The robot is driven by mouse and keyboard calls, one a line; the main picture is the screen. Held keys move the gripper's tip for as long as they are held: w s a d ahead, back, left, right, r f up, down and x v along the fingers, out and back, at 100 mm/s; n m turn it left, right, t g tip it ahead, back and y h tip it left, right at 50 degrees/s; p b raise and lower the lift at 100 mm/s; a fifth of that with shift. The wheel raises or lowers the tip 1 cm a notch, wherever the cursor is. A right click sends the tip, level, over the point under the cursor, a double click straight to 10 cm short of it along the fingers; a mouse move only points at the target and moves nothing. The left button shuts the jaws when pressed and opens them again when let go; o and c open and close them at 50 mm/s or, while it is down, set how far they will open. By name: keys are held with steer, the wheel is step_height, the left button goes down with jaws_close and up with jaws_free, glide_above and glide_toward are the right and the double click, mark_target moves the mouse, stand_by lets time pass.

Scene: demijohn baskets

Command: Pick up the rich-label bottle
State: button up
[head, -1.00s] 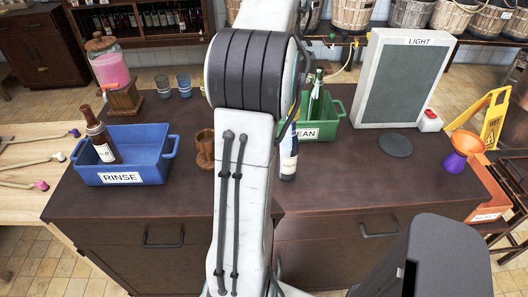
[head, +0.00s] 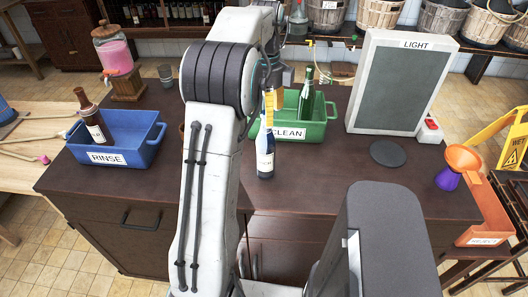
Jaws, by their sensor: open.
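A dark bottle with a blue neck and a pale printed label (head: 265,160) stands upright on the brown counter, in front of the green CLEAN bin. My gripper (head: 274,102), with yellow-orange fingers, is open at the top of this bottle. I cannot tell whether the fingers touch its neck. A brown bottle with a white label (head: 95,125) leans in the blue RINSE bin (head: 145,152). A green bottle (head: 307,95) stands in the green CLEAN bin (head: 318,128). The label prints are too small for me to tell which one is rich.
A grey light panel (head: 402,85) stands at the back right, with a dark round disc (head: 388,153) before it. An orange REJECT bin (head: 484,215) and an orange-purple funnel (head: 450,170) are at the right. A pink-liquid dispenser (head: 115,60) stands at the back left.

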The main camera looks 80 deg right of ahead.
mark_target(266, 146)
steer(key=shift+f, duration=2.55)
jaws_close()
